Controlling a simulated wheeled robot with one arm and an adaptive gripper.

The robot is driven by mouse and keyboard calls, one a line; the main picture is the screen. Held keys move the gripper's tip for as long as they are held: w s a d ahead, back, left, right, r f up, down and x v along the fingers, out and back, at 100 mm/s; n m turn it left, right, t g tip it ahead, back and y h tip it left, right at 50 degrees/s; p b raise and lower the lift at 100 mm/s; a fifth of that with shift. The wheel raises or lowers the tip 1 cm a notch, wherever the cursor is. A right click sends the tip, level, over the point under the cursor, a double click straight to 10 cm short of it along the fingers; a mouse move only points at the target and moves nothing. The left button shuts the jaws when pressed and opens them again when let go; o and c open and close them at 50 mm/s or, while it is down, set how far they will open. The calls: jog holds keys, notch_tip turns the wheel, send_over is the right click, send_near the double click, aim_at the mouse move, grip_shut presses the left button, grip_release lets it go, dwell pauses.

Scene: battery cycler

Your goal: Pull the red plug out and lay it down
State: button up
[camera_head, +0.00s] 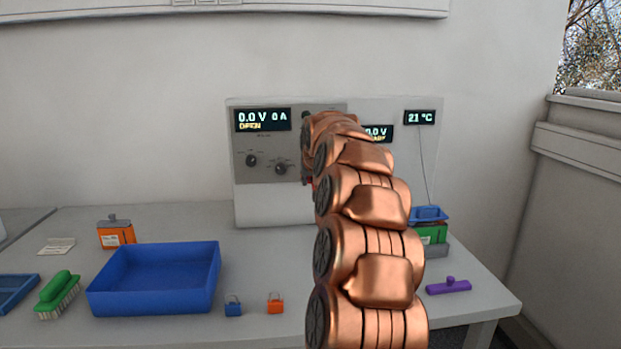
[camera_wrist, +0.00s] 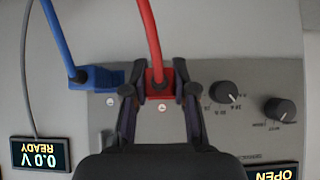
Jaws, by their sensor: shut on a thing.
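The red plug (camera_wrist: 158,88) with its red cable (camera_wrist: 150,38) shows in the wrist view against the grey panel of the cycler (camera_head: 330,116). My gripper (camera_wrist: 160,92) is shut on the red plug, one finger on each side. Whether the plug is still fully seated in its socket cannot be told. In the head view my arm hides most of the plug and gripper; only a bit of red (camera_head: 309,181) shows at the arm's left edge. A blue plug (camera_wrist: 97,77) with a blue cable (camera_wrist: 60,40) sits beside it on the panel.
The cycler has two knobs (camera_head: 252,160) and a lit display (camera_head: 262,120) reading 0.0 V, 0 A, OPEN. On the table stand a blue tray (camera_head: 155,309), an orange bottle (camera_head: 116,233), a green brush (camera_head: 57,293), two small padlocks (camera_head: 275,307) and a purple piece (camera_head: 449,287).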

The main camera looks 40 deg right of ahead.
jog(key=shift+s+a+b, duration=0.7)
jog(key=shift+s, duration=0.2)
jog(key=shift+s+a+b, duration=0.65)
jog(key=shift+s+a, duration=0.05)
jog(key=shift+s, duration=0.2)
